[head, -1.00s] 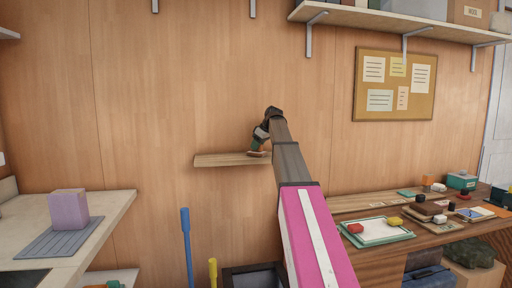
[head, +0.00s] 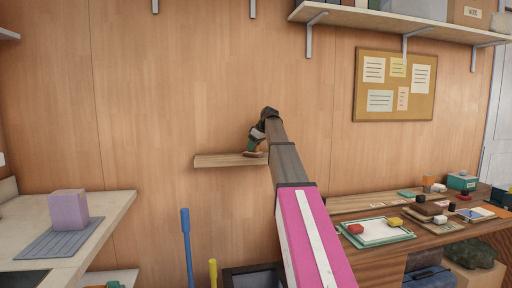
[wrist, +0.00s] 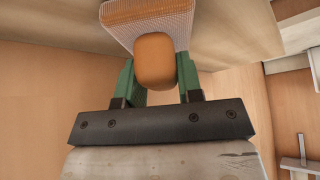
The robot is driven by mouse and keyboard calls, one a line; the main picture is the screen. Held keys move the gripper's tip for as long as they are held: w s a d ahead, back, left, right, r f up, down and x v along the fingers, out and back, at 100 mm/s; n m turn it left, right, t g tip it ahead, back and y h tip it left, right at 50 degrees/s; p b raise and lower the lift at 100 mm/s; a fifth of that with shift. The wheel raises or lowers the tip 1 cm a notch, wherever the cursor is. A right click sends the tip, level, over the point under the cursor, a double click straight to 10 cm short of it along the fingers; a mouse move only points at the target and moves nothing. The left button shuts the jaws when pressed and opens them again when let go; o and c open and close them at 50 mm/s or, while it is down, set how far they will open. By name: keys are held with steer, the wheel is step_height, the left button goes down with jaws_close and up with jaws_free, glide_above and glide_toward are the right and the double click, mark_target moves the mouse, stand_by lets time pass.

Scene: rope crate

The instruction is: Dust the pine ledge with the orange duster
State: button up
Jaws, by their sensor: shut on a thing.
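The pine ledge (head: 222,160) is a short wooden shelf on the panelled wall, in the middle of the head view. My gripper (head: 256,142) is over its right part, with the arm crossing the ledge's right end. In the wrist view, the green fingers of my gripper (wrist: 155,72) are shut on the rounded handle of the orange duster (wrist: 155,58). The duster's wider head, with a pale mesh-like skirt, lies beyond the fingers. In the head view the duster (head: 255,154) shows small at the ledge's top; whether it touches cannot be told for certain.
A counter (head: 112,210) with a purple block (head: 69,208) is at left. Blue (head: 187,245) and yellow (head: 213,272) poles stand below the ledge. A cluttered workbench (head: 375,235) is at right. A high shelf (head: 385,20) and corkboard (head: 394,86) are above it. The ledge's left part is bare.

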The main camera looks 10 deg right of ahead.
steer(key=shift+s, duration=0.1)
stand_by(0.3)
steer(key=shift+d+r, duration=0.1)
steer(key=shift+d, duration=1.05)
steer(key=shift+a, duration=0.1)
steer(key=shift+s+a, duration=0.5)
steer(key=shift+s, duration=0.2)
steer(key=shift+w, duration=1.55)
